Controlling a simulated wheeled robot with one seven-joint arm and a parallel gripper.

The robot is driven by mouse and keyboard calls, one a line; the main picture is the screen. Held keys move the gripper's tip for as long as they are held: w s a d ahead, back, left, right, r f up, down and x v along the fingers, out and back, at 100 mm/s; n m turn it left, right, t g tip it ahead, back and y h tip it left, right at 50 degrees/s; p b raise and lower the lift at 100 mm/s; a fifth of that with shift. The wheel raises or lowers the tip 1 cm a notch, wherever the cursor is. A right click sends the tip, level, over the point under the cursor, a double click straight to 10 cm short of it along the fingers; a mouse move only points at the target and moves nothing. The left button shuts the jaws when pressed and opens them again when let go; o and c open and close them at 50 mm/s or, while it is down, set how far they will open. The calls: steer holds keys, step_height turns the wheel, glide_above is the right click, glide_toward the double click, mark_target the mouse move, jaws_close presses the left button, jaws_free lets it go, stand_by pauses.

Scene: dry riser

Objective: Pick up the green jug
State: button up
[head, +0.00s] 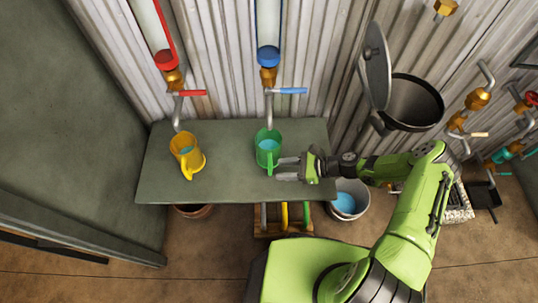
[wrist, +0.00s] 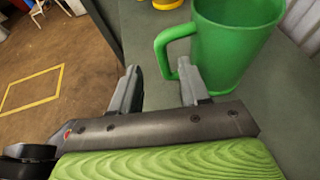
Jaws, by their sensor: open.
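The green jug (head: 267,148) stands upright on the grey-green table (head: 225,187), under the tap with the blue handle, with light blue liquid inside. In the wrist view the jug (wrist: 232,45) is at the upper right, its handle (wrist: 165,50) toward the left. My gripper (head: 280,168) is open beside the jug's handle, low over the table. In the wrist view the right finger of my gripper (wrist: 160,90) is close to the handle's lower end; I cannot tell whether they touch. Nothing is held between the fingers.
A yellow jug (head: 183,150) stands left on the table, under the red-handled tap (head: 190,93). The blue-handled tap (head: 288,91) hangs above the green jug. A bucket (head: 348,200) stands right of the table. An open dark bin (head: 412,103) is behind my arm.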

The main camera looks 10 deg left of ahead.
mark_target(270, 169)
steer(key=b+x, duration=0.1)
steer(key=x, duration=0.4)
steer(key=shift+w+a+f+b, duration=0.15)
steer(key=shift+a+f+b, duration=0.15)
steer(key=shift+b, duration=0.1)
jaws_close()
steer(key=shift+r, duration=0.1)
